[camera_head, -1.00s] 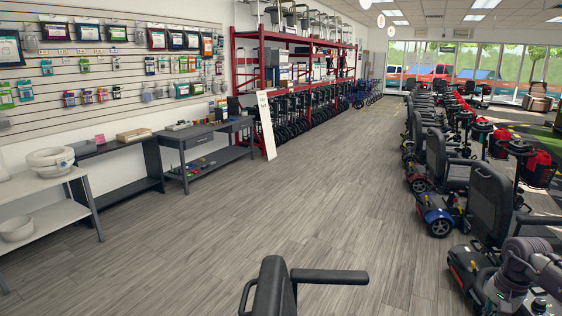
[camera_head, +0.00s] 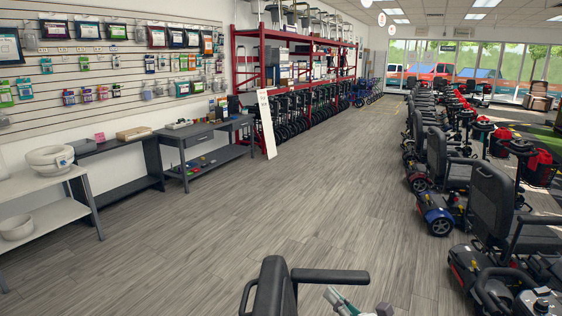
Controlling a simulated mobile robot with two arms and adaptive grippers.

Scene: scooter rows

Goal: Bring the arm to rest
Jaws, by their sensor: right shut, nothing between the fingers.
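Part of my right gripper (camera_head: 336,297) shows at the bottom edge of the head view, just right of the nearest black seat (camera_head: 270,288) and below its armrest. It is small and cut off by the frame. It is shut and empty. Most of my right arm is below the frame. My left arm and gripper are not in view.
Rows of mobility scooters (camera_head: 436,212) line the right side. Grey tables (camera_head: 200,133) and white shelves (camera_head: 45,212) stand along the left wall. A red rack (camera_head: 262,62) holds walkers and wheelchairs behind. The wood-look floor (camera_head: 290,200) between is open.

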